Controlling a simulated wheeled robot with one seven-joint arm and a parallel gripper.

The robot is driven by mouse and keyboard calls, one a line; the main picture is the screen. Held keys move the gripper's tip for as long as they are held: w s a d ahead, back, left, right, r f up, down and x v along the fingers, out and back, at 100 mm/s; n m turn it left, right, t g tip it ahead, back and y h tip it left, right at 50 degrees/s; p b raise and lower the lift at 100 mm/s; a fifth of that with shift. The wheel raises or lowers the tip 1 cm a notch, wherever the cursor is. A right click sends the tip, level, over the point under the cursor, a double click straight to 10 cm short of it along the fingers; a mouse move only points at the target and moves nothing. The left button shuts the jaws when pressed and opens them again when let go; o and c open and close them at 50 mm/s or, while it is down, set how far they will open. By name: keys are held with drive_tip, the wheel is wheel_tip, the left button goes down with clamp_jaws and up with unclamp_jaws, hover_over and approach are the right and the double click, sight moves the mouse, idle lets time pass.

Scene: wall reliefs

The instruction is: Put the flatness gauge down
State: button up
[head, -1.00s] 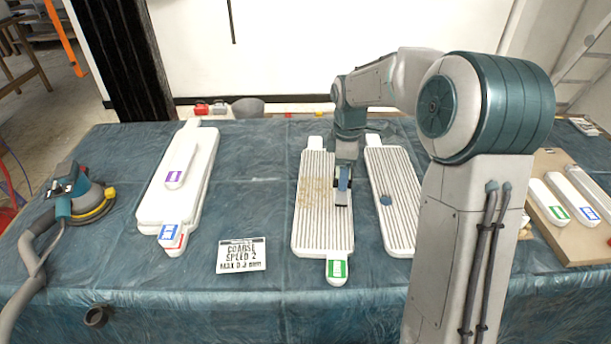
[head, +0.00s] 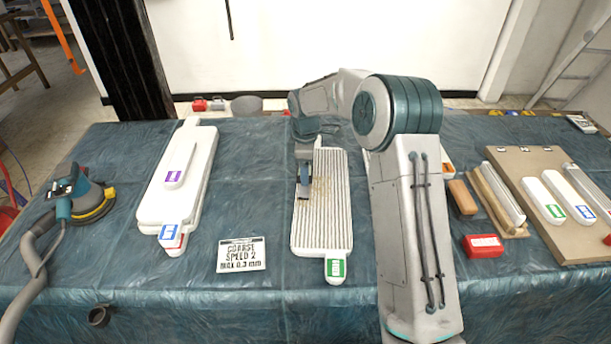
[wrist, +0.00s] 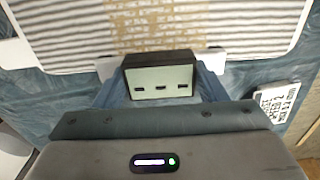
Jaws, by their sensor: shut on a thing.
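The flatness gauge (wrist: 160,77) is a dark block with a pale face and three small dark marks, seen close up in the wrist view. My gripper (head: 304,180) is shut on it, with bluish fingers either side. In the head view my gripper hangs over the left edge of the middle ribbed panel (head: 333,222), and the gauge is small and mostly hidden there. That panel has a brown rough patch, which also shows in the wrist view (wrist: 165,30), and a green-labelled end tab. I cannot tell whether the gauge touches anything below.
A smooth white panel (head: 193,200) lies left, with a sander (head: 78,200) beyond. A printed card (head: 242,254) lies between the panels. Right of my arm are a red box (head: 483,246), a brown block (head: 462,197) and a board (head: 520,160). The front cloth is mostly clear.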

drive_tip(key=shift+f, duration=1.8)
drive_tip(key=shift+f, duration=0.15)
drive_tip(key=o, duration=1.1)
drive_tip(key=shift+c, duration=0.2)
